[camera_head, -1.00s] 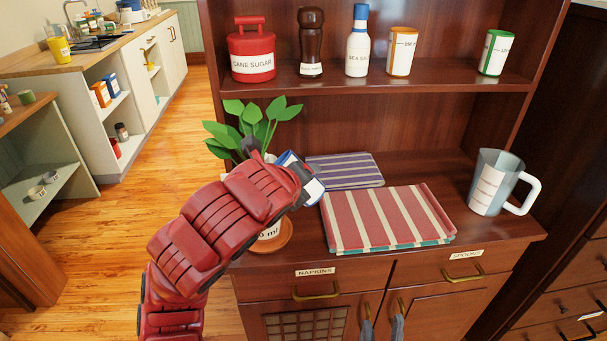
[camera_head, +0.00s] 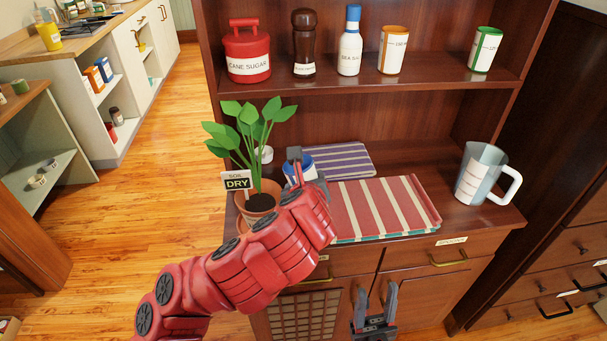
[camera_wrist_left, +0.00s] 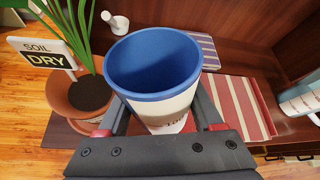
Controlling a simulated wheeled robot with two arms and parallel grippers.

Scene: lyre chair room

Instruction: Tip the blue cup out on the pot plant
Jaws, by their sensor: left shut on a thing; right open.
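The blue cup (camera_wrist_left: 153,62) has a blue rim and inside and a white lower outside. My left gripper (camera_wrist_left: 165,118) is shut on it and holds it nearly upright. I see no contents in it. In the head view the cup (camera_head: 302,172) shows partly behind my left fingers, just right of the plant. The pot plant (camera_head: 258,203) has green leaves, dark soil and a terracotta pot; it also shows in the left wrist view (camera_wrist_left: 85,98), left of the cup. A sign (camera_head: 237,181) there reads "SOIL DRY". My right gripper (camera_head: 375,302) is open and empty, low before the cabinet.
A red striped cloth (camera_head: 385,207) and a purple striped one (camera_head: 340,160) lie on the cabinet top. A clear jug (camera_head: 477,180) stands at the right. A shelf above holds a cane sugar tin (camera_head: 249,55) and several other containers.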

